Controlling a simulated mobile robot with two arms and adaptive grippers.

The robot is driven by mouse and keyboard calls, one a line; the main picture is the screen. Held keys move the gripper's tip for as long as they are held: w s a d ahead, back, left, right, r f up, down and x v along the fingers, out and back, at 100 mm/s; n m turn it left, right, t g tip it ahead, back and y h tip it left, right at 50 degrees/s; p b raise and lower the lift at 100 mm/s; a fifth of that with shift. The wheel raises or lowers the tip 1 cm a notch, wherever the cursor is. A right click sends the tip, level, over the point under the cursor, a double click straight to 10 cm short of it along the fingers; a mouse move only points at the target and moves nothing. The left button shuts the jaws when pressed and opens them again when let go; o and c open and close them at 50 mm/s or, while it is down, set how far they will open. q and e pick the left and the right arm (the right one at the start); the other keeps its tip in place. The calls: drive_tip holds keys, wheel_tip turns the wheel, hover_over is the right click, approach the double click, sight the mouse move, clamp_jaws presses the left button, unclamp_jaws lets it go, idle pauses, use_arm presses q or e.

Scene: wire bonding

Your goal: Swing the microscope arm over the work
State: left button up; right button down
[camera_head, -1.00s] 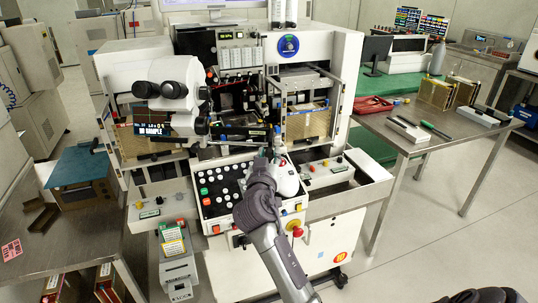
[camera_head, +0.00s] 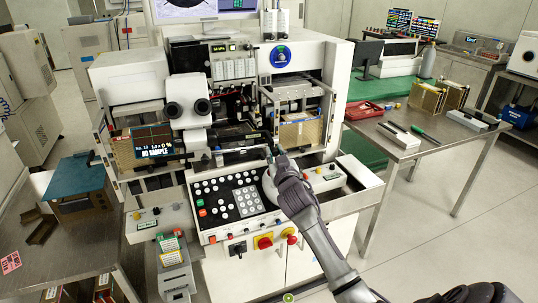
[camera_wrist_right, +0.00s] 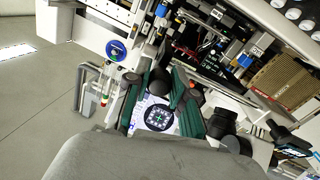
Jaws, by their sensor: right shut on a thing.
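The white microscope head with two black eyepieces (camera_head: 187,110) stands at the front left of the bonding machine (camera_head: 318,55), its eyepieces facing me. The eyepieces also show in the right wrist view (camera_wrist_right: 222,124). My right gripper (camera_head: 271,148) is at the front of the machine, to the right of the microscope head and above the control panel. In the right wrist view, its dark green fingers (camera_wrist_right: 160,98) are shut around a dark handle (camera_wrist_right: 158,80). How the handle joins the microscope arm is hard to see. My left gripper is out of view.
The button panel (camera_head: 235,198) lies below my right gripper. A small screen reading "NO SAMPLE" (camera_head: 154,142) is left of the microscope head.

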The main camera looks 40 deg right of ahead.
drive_tip(key=shift+w+d+r+n+t+y+p, duration=0.2)
drive_tip(key=shift+w+d+n+y, duration=0.15)
drive_tip(key=shift+w+d+y, duration=0.25)
drive_tip(key=shift+w+d+r+n+t+y+p, duration=0.1)
drive_tip(key=shift+w+d+n+t+y+p, duration=0.1)
drive_tip(key=shift+w+d+n+y, duration=0.3)
drive_tip(key=shift+s+d, duration=0.1)
drive_tip(key=shift+d, duration=0.05)
drive_tip(key=c, duration=1.3)
unclamp_jaws()
drive_tip(key=shift+o, duration=1.4)
drive_tip(key=shift+f, duration=0.1)
drive_tip(key=shift+o, duration=0.2)
drive_tip(key=shift+w+f, duration=0.2)
drive_tip(key=shift+w, duration=0.05)
drive_tip(key=v, duration=1.2)
drive_tip(key=shift+d+r, duration=0.1)
